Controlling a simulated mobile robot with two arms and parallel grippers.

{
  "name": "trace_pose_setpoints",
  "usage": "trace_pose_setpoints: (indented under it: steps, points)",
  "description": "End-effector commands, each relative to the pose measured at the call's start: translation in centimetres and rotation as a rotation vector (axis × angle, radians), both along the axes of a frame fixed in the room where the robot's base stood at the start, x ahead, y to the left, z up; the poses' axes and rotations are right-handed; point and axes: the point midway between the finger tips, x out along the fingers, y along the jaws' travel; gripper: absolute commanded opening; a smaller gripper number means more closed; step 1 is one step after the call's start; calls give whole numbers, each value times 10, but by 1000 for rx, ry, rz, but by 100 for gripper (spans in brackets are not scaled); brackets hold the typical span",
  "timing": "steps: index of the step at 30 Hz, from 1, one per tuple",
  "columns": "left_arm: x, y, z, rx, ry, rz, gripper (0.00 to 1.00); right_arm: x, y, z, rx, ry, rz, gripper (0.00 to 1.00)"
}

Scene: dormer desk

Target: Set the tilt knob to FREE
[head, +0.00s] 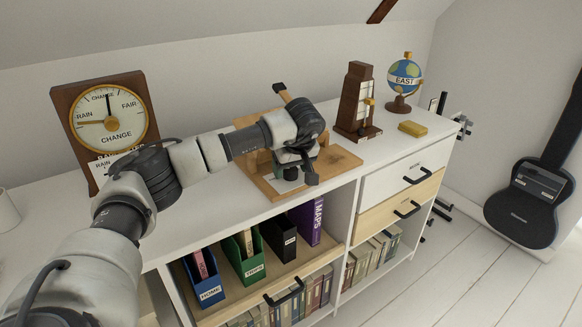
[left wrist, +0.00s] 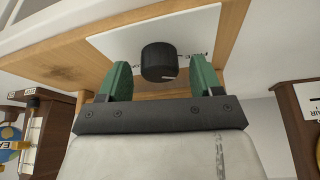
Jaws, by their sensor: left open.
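The tilt knob (left wrist: 158,62) is a short black cylinder on a white plate (left wrist: 125,38) set in a wooden frame, in the left wrist view. A light mark shows on the knob's lower edge. My left gripper (left wrist: 160,80) is open, with one green finger on each side of the knob and visible gaps between. In the head view my left gripper (head: 297,166) is at the wooden stand (head: 344,161), and my arm hides the knob. My right gripper is not in view.
A barometer (head: 110,118) stands left of my arm. A metronome (head: 353,102), a globe (head: 404,78) and a yellow block (head: 412,128) stand to the right on the white desk top (head: 230,200). Magazine files (head: 250,262) fill the shelf below.

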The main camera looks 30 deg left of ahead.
Motion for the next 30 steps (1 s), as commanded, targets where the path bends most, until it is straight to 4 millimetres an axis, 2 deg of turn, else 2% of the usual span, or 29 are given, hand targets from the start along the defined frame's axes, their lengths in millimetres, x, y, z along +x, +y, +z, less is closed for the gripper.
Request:
trace_pose_setpoints:
  steps: [4,7,12,16,21,30]
  points:
    - [-3,-6,19,0,-4,-2,65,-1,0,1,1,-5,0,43]
    - [-7,-12,38,-1,-5,-1,65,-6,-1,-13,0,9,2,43]
    - [-14,-24,69,-2,-4,-2,65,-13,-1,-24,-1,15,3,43]
    - [-19,-30,87,0,-2,0,65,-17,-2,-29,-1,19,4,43]
    - [-22,-34,97,-1,-1,1,65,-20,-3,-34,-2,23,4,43]
    - [-22,-34,98,0,0,0,65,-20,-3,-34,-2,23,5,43]
